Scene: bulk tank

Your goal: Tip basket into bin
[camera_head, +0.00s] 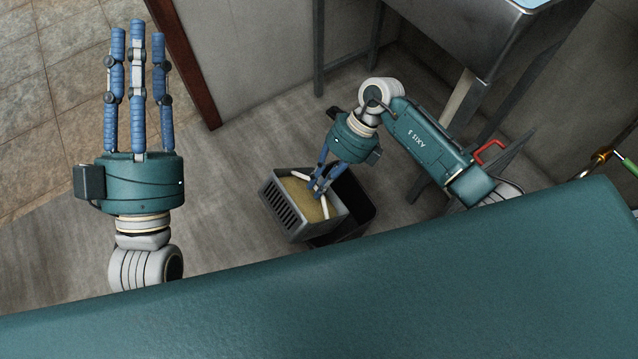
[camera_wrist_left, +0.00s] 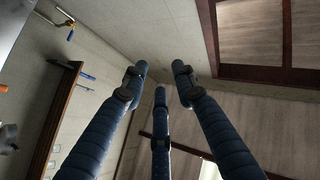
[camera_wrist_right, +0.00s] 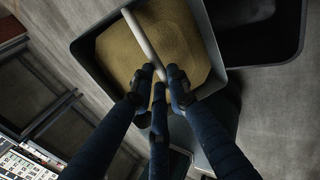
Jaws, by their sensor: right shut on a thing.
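The grey basket (camera_head: 290,222) has slotted sides and holds a tan, grain-like fill (camera_head: 302,196). In the head view it is over or beside a black bin (camera_head: 352,205); I cannot tell how high it hangs. My right gripper (camera_head: 318,188) is shut on the basket's white handle, a bar across the opening that also shows in the right wrist view (camera_wrist_right: 143,38). The basket looks slightly tilted. The bin's dark, empty-looking inside shows beside the basket in the right wrist view (camera_wrist_right: 262,40). My left gripper (camera_head: 137,35) is raised, its blue fingers spread open and empty.
A metal sink or tank on legs (camera_head: 470,35) stands at the upper right, close to my right arm. A wall with a brown door frame (camera_head: 185,65) is at the back. Grey floor (camera_head: 215,190) left of the basket is clear.

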